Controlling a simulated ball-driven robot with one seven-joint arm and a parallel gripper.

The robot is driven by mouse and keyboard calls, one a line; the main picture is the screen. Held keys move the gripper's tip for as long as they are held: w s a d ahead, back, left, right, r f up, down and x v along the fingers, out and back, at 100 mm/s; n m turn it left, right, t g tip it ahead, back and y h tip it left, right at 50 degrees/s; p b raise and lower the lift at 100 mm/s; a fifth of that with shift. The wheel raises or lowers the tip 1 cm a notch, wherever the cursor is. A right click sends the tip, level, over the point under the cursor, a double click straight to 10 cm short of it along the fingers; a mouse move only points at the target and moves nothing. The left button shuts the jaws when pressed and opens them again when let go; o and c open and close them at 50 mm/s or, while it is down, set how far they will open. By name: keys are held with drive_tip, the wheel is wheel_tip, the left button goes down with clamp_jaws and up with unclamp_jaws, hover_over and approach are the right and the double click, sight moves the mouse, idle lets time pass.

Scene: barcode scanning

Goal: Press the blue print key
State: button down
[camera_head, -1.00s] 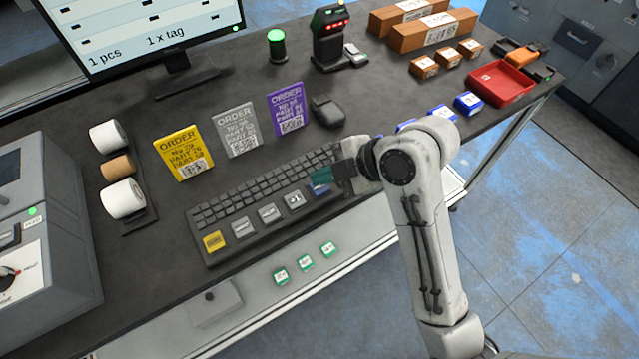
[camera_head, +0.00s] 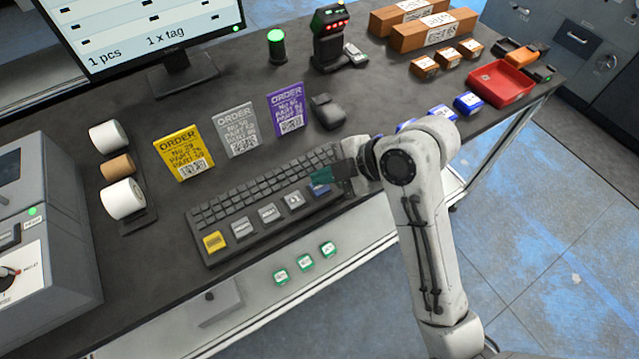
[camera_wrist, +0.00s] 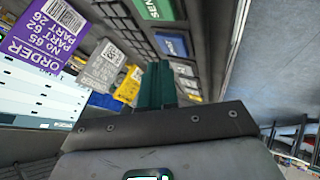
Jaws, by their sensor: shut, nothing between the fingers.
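The fingers also show in the wrist view (camera_wrist: 157,75). They partly cover the key in the head view. I cannot tell whether the tips touch it.
Yellow (camera_head: 183,153), grey (camera_head: 237,130) and purple (camera_head: 287,109) order cards stand behind the keyboard. A dark mouse-like device (camera_head: 327,111) lies right of them. A red tray (camera_head: 500,83) is at the far right. Green-edged buttons (camera_head: 305,263) are on the table front.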

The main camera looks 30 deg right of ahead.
sight(325, 189)
drive_tip(key=shift+f, duration=0.1)
drive_tip(key=shift+f, duration=0.3)
drive_tip(key=shift+f+b, duration=0.35)
drive_tip(key=shift+f, duration=0.1)
idle(0.7)
drive_tip(key=shift+r, duration=0.1)
drive_tip(key=shift+r+p, duration=0.75)
drive_tip(key=shift+p, duration=0.15)
drive_tip(key=shift+r, duration=0.1)
wheel_tip(325, 189, up, 5)
drive_tip(key=p, duration=0.5)
idle(0.8)
